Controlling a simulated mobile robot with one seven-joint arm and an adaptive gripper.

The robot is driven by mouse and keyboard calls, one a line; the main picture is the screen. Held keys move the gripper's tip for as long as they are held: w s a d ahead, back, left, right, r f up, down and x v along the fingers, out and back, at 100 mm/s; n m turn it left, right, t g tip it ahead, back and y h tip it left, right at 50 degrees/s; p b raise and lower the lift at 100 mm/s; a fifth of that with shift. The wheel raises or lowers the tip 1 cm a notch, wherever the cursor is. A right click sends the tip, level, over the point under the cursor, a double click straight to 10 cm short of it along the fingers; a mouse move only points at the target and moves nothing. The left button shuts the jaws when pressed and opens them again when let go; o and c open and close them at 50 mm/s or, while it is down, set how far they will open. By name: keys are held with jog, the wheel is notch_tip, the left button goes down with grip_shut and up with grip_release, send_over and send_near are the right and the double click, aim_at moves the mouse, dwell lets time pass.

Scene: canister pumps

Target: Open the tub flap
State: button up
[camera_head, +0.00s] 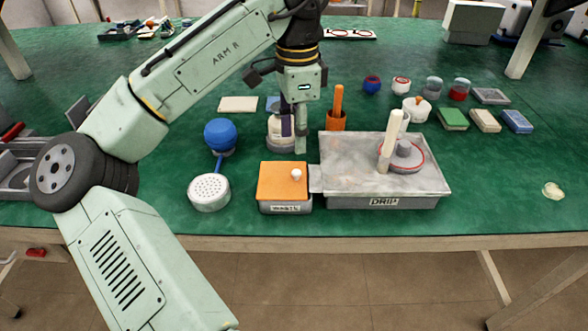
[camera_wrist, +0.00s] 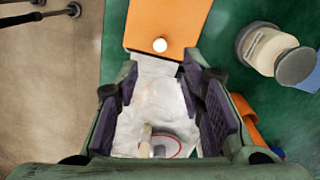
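The tub (camera_head: 285,208) is a small grey box with a front label, near the front edge of the green table. Its flap (camera_head: 283,180) is orange, lies flat and closed over the top, and carries a white knob (camera_head: 296,174). In the wrist view, the flap (camera_wrist: 170,18) is at the top, with the knob (camera_wrist: 160,45) near its lower edge. My gripper (camera_head: 299,145) points down and appears behind the tub in the head view. In the wrist view, my gripper (camera_wrist: 161,78) has its purple-padded fingers wide apart, with nothing held. The knob is beyond the fingertips.
A grey drip tray (camera_head: 335,180) adjoins the tub's right side, with a red-ringed disc and a pale upright handle on it. A white perforated head (camera_head: 209,192) and blue ball (camera_head: 220,134) are left. An orange cup (camera_head: 337,122) stands behind. The table's right front is mostly clear.

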aim_at(297, 172)
notch_tip(297, 172, down, 9)
jog(key=shift+f, duration=0.1)
jog(key=shift+c, duration=0.2)
grip_shut()
dwell(0.5)
dwell(0.4)
